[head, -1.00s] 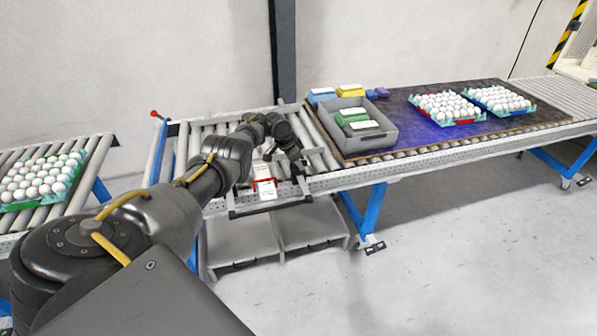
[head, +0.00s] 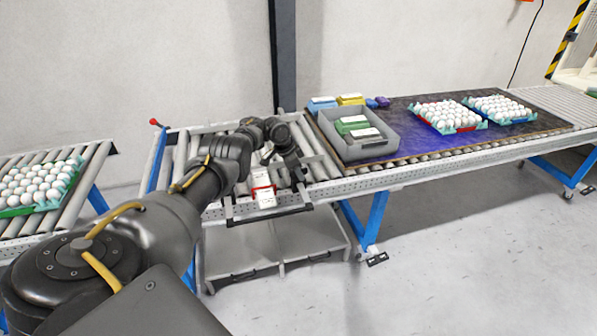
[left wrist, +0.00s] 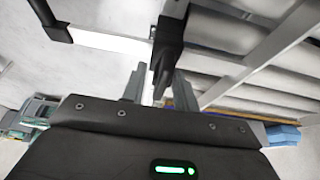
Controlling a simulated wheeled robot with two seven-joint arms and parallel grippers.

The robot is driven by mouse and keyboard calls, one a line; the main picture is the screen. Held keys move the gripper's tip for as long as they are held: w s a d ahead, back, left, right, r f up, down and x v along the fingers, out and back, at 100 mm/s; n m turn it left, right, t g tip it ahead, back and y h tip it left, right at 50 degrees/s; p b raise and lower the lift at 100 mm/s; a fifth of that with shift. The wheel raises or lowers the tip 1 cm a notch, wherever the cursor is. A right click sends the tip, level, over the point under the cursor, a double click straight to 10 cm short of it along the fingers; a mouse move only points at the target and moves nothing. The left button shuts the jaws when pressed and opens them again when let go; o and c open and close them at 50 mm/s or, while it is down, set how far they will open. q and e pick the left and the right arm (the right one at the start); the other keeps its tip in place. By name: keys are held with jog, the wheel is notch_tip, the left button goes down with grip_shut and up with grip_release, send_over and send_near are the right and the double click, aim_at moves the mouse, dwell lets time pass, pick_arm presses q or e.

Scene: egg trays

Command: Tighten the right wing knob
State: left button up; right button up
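My left gripper (head: 303,178) reaches down over the near edge of the roller conveyor. In the left wrist view its two fingers (left wrist: 158,88) stand apart, with a dark clamp-like part (left wrist: 168,48) showing between and beyond them. I cannot tell whether the fingers touch it. The right wing knob itself is not clearly made out; the gripper and wrist cover that area in the head view. A dark guide rail (head: 268,215) with end brackets runs along the conveyor's near side. My right gripper is not in view.
A grey crate (head: 372,155) with egg boxes stands to the right, then egg trays (head: 450,130) on a dark mat. Another egg tray (head: 12,212) is at far left.

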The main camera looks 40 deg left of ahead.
pick_arm(q)
jog(key=shift+o, duration=0.4)
jog(key=shift+w+r, duration=0.1)
jog(key=shift+a+r, duration=0.1)
jog(key=shift+r, duration=0.05)
jog(key=p+v, duration=0.2)
jog(key=v, duration=0.8)
jog(key=shift+r+p, duration=0.15)
jog(key=shift+p, duration=0.15)
